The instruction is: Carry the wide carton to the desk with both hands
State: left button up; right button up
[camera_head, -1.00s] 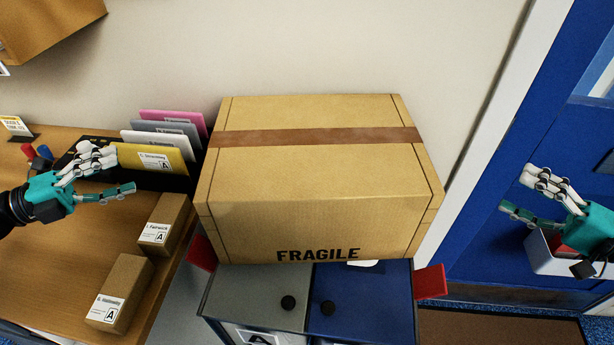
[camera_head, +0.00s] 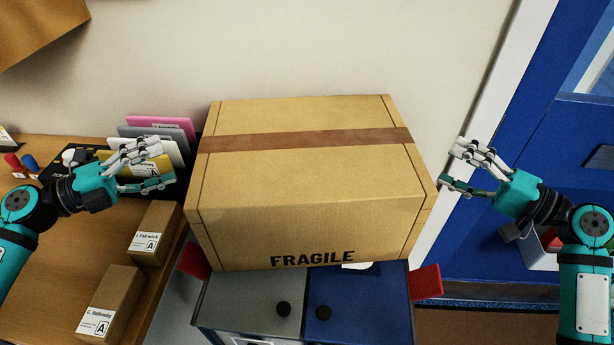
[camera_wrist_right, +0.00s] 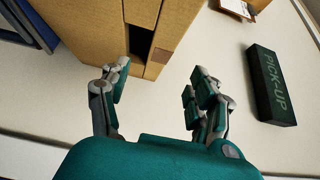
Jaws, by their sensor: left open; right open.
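The wide carton (camera_head: 310,190) is closed, with brown tape across its top and FRAGILE on its front. It sits on a low two-part cabinet, grey (camera_head: 245,300) and blue (camera_head: 360,300). My left gripper (camera_head: 168,164) is open just left of the carton, in front of the folders. My right gripper (camera_head: 456,163) is open just right of the carton, apart from it. In the right wrist view the carton's side (camera_wrist_right: 105,35) shows a dark hand slot, near the open fingers. The desk (camera_head: 50,240) is at the left.
Small labelled cartons (camera_head: 155,232) (camera_head: 108,300) stand on the desk's near right edge. Upright folders (camera_head: 160,125) stand behind my left gripper. Red flaps (camera_head: 426,282) stick out beside the cabinet. A blue door (camera_head: 540,150) is at the right. A PICK-UP sign (camera_wrist_right: 271,85) shows in the wrist view.

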pick_arm(q)
jog(key=x, duration=0.7)
jog(key=shift+w+d, duration=0.25)
jog(key=shift+d, duration=0.05)
pick_arm(e)
jog(key=x, duration=0.8)
jog(key=shift+s, duration=0.1)
pick_arm(q)
grip_shut()
pick_arm(e)
jog(key=shift+d, duration=0.1)
grip_shut()
